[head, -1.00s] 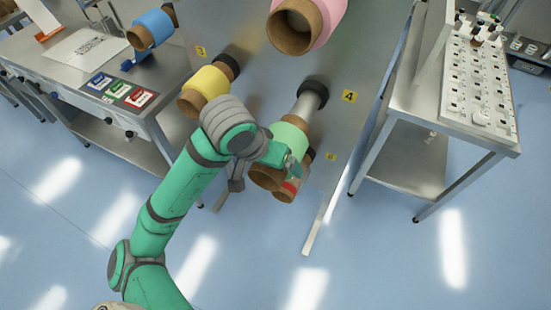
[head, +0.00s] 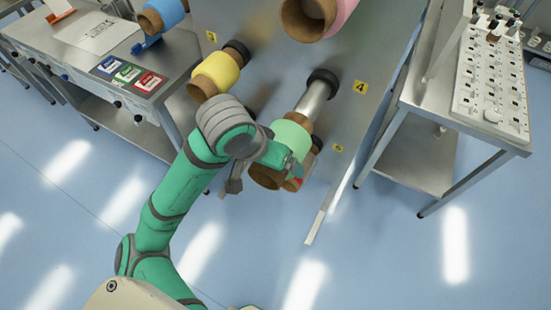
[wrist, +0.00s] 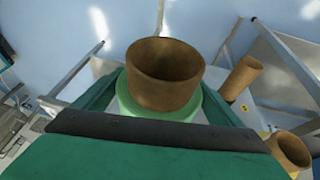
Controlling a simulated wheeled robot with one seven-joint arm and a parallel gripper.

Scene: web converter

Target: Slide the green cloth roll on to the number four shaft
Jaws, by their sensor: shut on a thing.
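The green cloth roll (head: 290,138) has a brown core sticking out at both ends. My gripper (head: 287,158) is shut on it, and the wrist view shows a finger on each side of the green cloth (wrist: 178,133) and the open core end (wrist: 165,70) facing up. The number four shaft (head: 316,98) is a bare metal cylinder with a black collar, beside the yellow 4 label (head: 360,87). The roll lies roughly in line with its free end. The core's far rim overlaps that end in the head view; whether the shaft is inside the core cannot be told.
A yellow roll (head: 219,71), a pink roll (head: 342,12) and a blue roll (head: 168,12) sit nearby. A steel bench (head: 395,150) stands to the right; open floor lies in front.

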